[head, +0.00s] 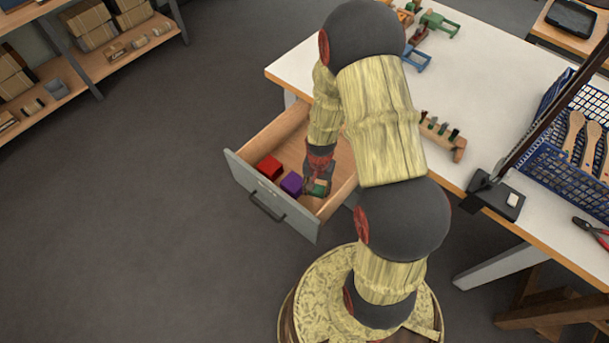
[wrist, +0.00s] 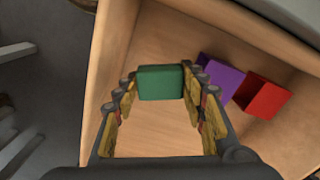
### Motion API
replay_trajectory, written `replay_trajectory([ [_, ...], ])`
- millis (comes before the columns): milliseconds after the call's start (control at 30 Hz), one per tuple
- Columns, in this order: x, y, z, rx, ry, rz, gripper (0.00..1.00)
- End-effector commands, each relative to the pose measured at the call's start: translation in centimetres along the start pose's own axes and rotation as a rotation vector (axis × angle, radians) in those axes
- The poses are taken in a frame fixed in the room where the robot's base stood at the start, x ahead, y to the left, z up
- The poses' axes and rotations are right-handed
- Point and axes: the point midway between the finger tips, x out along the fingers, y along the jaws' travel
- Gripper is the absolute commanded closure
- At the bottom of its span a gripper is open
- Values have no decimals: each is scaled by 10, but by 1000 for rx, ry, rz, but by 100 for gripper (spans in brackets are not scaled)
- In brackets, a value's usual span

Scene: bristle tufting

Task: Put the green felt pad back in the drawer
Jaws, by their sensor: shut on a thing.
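The green felt pad (wrist: 160,82) is a small green block held between the two fingertips of my gripper (wrist: 160,84) in the wrist view. In the head view the pad (head: 319,187) shows partly under my gripper (head: 318,180). The drawer (head: 238,172) is pulled open from the white-topped table. My gripper is at the drawer, with the pad over its wooden floor (wrist: 150,40). I cannot tell whether the pad touches the floor.
A purple block (head: 291,184) and a red block (head: 269,167) lie in the drawer, beside the pad. The table (head: 475,90) carries a wooden rack (head: 440,137) and a blue basket (head: 560,165). A shelf (head: 100,60) stands at the upper left. The grey floor is clear around the drawer front.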

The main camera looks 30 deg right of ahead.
Motion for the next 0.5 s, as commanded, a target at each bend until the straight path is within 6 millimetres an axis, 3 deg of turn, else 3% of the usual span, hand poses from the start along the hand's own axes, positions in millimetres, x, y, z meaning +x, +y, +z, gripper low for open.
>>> replay_trajectory([
  [300, 52, 2, 1, 6, -3, 2, 82],
  [500, 69, 1, 0, 6, -1, 0, 82],
])
